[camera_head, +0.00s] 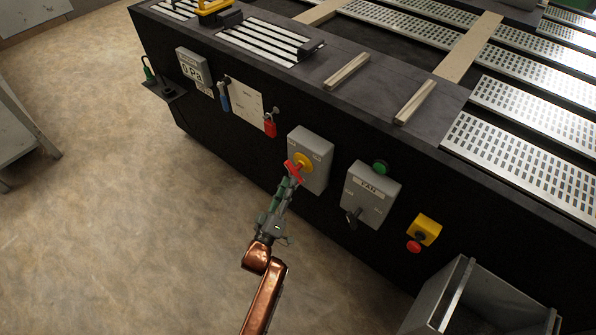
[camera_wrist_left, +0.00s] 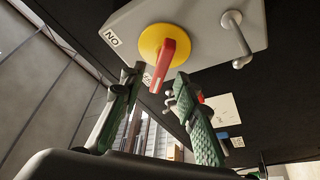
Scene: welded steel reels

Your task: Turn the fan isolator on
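A grey isolator box (camera_head: 317,145) on the black side panel has a yellow disc (camera_head: 303,161) with a red rotary handle (camera_head: 293,170). In the left wrist view the yellow disc (camera_wrist_left: 157,42) and red handle (camera_wrist_left: 168,62) show close up, with an ON label (camera_wrist_left: 112,37) beside them. A second grey box labelled FAN (camera_head: 370,186) has a black lever (camera_head: 353,216) and a green button or lamp (camera_head: 380,166). My left gripper (camera_head: 292,182) is at the red handle; its fingers (camera_wrist_left: 158,82) are apart, near the handle's end. Contact is unclear. My right gripper is out of view.
A red padlock (camera_head: 270,126) and a blue tag (camera_head: 223,97) hang left of the boxes. A yellow box with a red button (camera_head: 425,232) is at right, above a grey metal bin (camera_head: 445,300). A bent metal rod (camera_wrist_left: 236,40) sticks out beside the disc.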

